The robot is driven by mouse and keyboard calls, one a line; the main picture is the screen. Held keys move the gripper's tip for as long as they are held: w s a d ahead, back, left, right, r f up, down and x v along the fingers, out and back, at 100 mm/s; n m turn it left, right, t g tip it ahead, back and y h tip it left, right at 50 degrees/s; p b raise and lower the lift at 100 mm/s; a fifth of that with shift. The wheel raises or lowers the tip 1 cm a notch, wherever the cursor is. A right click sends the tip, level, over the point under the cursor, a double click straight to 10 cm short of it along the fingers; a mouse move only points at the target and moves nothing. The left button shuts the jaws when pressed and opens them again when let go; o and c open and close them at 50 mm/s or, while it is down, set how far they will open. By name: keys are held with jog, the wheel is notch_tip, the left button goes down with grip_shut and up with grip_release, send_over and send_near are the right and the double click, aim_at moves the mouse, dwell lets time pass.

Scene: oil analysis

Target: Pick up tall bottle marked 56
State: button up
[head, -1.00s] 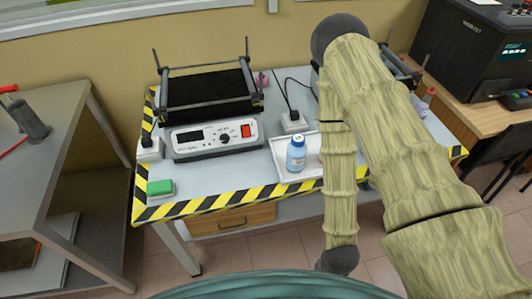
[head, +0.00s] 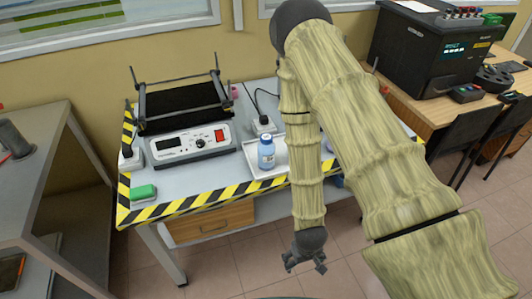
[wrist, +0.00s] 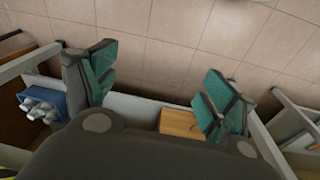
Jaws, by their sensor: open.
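My arm hides part of the tray and table.
A shaker with a control panel (head: 190,143) stands on the table's left. A green block (head: 143,192) lies near the striped front edge. A grey bench (head: 35,165) is at left. A wooden desk with a black machine (head: 425,50) is at right. A blue container (wrist: 43,103) shows in the wrist view.

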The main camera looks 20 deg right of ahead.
jog(key=w+r+t+p, duration=0.1)
jog(key=w+r, duration=0.5)
jog(key=w, duration=0.3)
jog(key=w+r+t+p, duration=0.1)
jog(key=w+r, duration=0.5)
jog(key=w, duration=0.4)
notch_tip(320, 180, up, 15)
jog(key=m+t+p, duration=0.1)
send_over(267, 144)
jog(key=s, duration=0.2)
jog(key=shift+s+a+r, duration=0.1)
jog(key=shift+a+r, duration=0.05)
jog(key=shift+w+p+x, duration=0.15)
jog(key=shift+p+x, duration=0.75)
jog(key=shift+x, duration=1.75)
jog(key=shift+w+p+x, duration=0.15)
jog(key=shift+p+x, duration=0.75)
jog(key=shift+x, duration=1.75)
jog(key=shift+r, duration=0.1)
jog(key=shift+t, duration=0.3)
jog(key=c, duration=1.4)
jog(key=shift+o, duration=0.2)
jog(key=shift+r, duration=0.1)
